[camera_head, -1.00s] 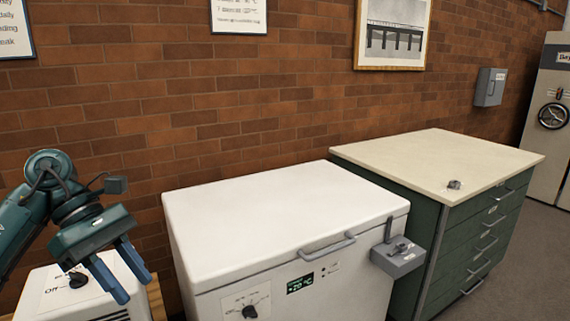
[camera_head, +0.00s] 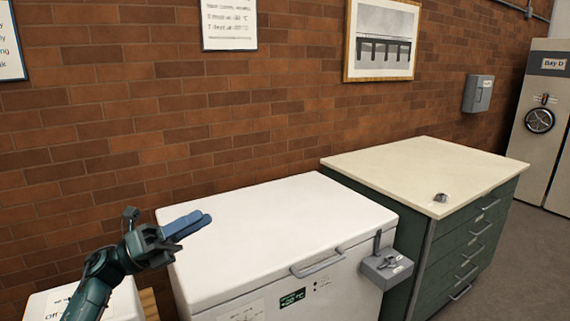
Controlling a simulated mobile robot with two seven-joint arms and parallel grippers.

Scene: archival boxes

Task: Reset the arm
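My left gripper (camera_head: 187,226) is at the lower left in the head view, its blue fingers pointing right. It is in front of the left part of the white chest freezer's lid (camera_head: 290,225) in the picture. The fingers are seen from the side and overlap, so their gap is hard to judge. I see nothing held in them. My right gripper is not in view.
The freezer's lid is closed, with a handle (camera_head: 318,264) and a grey latch box (camera_head: 386,268) on its front. A green drawer cabinet (camera_head: 465,245) stands to the right, with a small metal object (camera_head: 440,198) on its top. A white box (camera_head: 122,301) with a dial label is at lower left.

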